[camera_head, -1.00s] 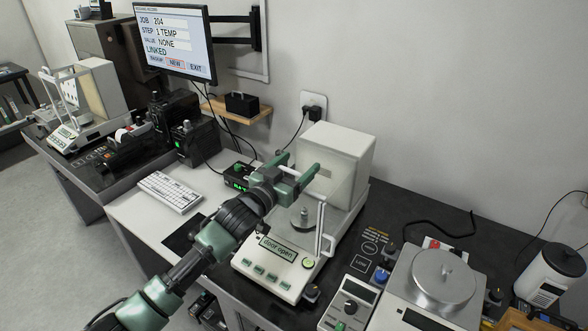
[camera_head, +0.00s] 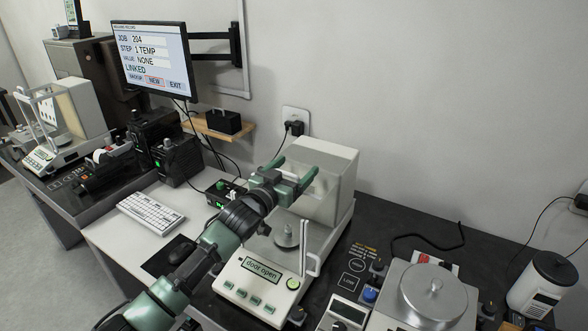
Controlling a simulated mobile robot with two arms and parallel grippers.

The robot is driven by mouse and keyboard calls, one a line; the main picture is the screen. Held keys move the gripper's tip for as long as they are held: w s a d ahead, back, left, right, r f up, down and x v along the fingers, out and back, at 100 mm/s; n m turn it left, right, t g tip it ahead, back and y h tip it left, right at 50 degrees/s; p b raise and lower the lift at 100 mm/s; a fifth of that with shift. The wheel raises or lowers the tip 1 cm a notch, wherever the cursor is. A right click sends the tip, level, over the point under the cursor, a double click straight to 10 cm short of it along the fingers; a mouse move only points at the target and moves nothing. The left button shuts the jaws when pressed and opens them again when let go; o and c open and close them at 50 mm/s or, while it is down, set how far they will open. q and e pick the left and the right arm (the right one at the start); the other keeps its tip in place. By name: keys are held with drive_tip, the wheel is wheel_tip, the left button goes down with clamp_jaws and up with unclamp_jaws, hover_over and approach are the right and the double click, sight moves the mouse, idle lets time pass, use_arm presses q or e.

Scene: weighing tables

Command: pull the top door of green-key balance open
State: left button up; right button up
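The green-key balance (camera_head: 262,275) stands on the dark bench, with a row of green keys and a display (camera_head: 263,269) reading "door open". A round metal pan (camera_head: 286,240) is visible near its front. A white upright frame with a handle (camera_head: 311,262) stands at its right front. Its pale box-shaped housing (camera_head: 335,160) rises behind. My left gripper (camera_head: 296,167) is open, with its two green fingers spread and apparently nothing between them. It overlaps the upper left of the housing; contact cannot be told. The top door itself is hard to make out behind the gripper. My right gripper is not in view.
A balance with a round steel lid (camera_head: 434,285) stands to the right. A white keyboard (camera_head: 151,212) and black mouse (camera_head: 176,250) lie to the left. The monitor (camera_head: 152,58) and a wooden shelf (camera_head: 217,128) are on the wall. Another balance (camera_head: 68,115) stands far left.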

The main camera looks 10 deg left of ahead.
use_arm(q)
drive_tip(key=shift+s+a, duration=0.15)
drive_tip(key=shift+a, duration=0.05)
drive_tip(key=shift+b+v, duration=0.95)
drive_tip(key=shift+v, duration=2.85)
drive_tip(key=shift+r, duration=0.1)
